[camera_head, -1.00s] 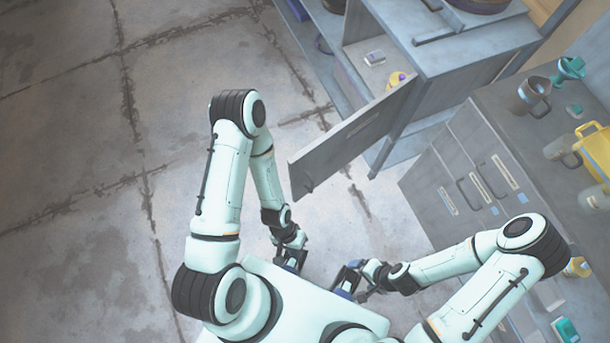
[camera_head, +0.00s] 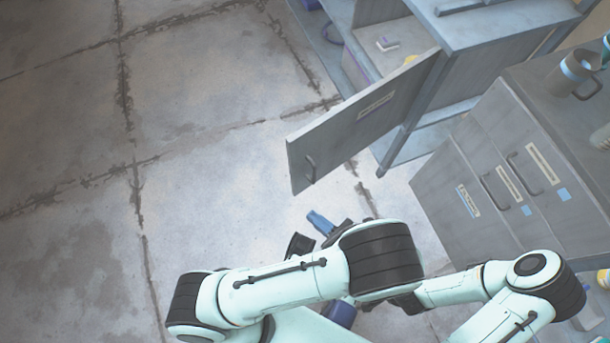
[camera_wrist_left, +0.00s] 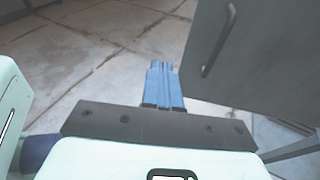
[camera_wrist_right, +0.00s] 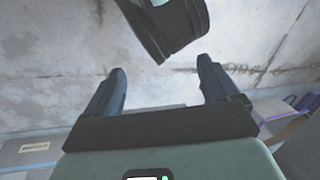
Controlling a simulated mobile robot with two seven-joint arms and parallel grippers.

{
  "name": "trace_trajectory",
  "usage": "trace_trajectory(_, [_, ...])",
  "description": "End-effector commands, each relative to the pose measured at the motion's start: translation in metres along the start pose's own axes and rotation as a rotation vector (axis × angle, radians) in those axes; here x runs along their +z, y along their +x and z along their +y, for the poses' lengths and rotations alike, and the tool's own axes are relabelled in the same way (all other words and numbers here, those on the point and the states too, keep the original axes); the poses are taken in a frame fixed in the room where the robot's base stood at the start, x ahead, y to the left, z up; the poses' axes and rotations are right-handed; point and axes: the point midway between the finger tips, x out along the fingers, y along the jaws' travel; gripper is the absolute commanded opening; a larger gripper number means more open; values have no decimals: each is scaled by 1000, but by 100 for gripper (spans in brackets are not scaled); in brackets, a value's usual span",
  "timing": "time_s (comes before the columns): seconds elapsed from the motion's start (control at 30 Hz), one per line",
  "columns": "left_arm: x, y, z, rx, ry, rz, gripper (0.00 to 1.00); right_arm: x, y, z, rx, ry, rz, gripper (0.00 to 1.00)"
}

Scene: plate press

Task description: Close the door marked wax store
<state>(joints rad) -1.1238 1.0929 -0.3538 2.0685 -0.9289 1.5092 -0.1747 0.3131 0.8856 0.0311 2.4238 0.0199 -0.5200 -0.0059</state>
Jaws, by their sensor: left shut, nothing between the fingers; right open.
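A grey cabinet door (camera_head: 350,128) stands swung open in the head view, with a small label (camera_head: 375,106) too small to read and a handle (camera_head: 310,168) near its free edge. The same door fills the upper right of the left wrist view (camera_wrist_left: 255,55), its handle (camera_wrist_left: 218,40) showing. My left gripper (camera_head: 320,222) is shut and empty, below the door's free edge in the head view and apart from it. Its blue fingers (camera_wrist_left: 163,85) are together in the left wrist view. My right gripper (camera_wrist_right: 160,80) is open and empty; the left arm largely hides it in the head view.
A grey drawer unit (camera_head: 480,190) with handles and labels stands at the right, a metal mug (camera_head: 573,72) on top. The concrete floor (camera_head: 200,110) left of the door is clear.

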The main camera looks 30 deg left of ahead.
Motion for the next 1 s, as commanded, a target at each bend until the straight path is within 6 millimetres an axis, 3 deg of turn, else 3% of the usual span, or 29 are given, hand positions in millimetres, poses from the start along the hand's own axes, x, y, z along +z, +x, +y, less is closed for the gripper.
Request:
trace_trajectory(0.03, [7,-14,-11,-68,-19,-70,0,-2,10,3,1,1,6,89])
trace_trajectory(0.13, [26,-35,-22,-150,-50,-171,0,-6,16,4,1,3,18,89])
trace_trajectory(0.3, [40,-40,-27,-184,-69,-224,0,-9,17,5,1,3,27,89])
trace_trajectory(0.47, [44,-16,-30,-179,-69,-221,0,-14,21,6,2,4,41,89])
trace_trajectory(0.8, [59,53,-42,-177,-67,-217,0,-34,33,11,6,9,95,89])
trace_trajectory(1.0, [65,80,-47,-178,-68,-217,0,-44,40,14,8,11,124,89])
